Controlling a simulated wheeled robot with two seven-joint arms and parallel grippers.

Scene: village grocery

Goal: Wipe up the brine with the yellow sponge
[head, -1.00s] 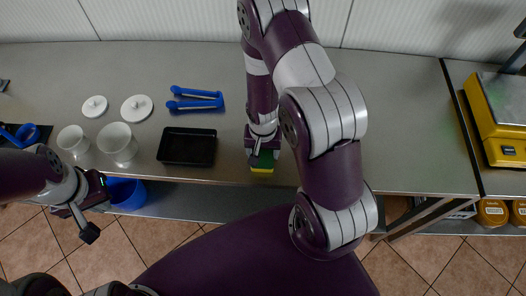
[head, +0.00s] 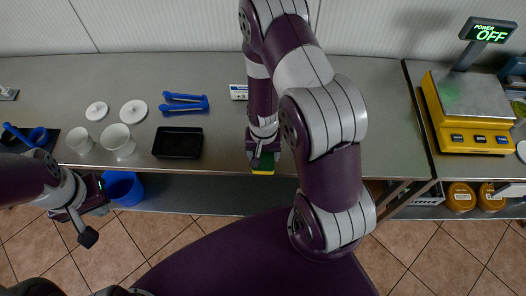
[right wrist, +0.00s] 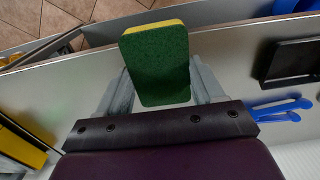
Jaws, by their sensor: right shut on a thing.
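The yellow sponge (head: 263,171), with a green scouring side, is at the counter's front edge in the head view. My right gripper (head: 263,158) is shut on it. In the right wrist view the sponge (right wrist: 158,68) sits between the two grey fingers, its green face to the camera and a yellow rim showing. I cannot tell whether it touches the counter. My left gripper (head: 92,212) is in front of the counter at the left, away from the sponge; its jaw opening is unclear. I see no brine; my right arm hides part of the counter.
A black tray (head: 178,143), blue tongs (head: 183,102), white cups (head: 118,141) and lids (head: 133,111) stand left on the counter. A blue bucket (head: 122,188) is below. A yellow scale (head: 468,104) reading "POWER OFF" is right. The counter (head: 380,115) right of my arm is clear.

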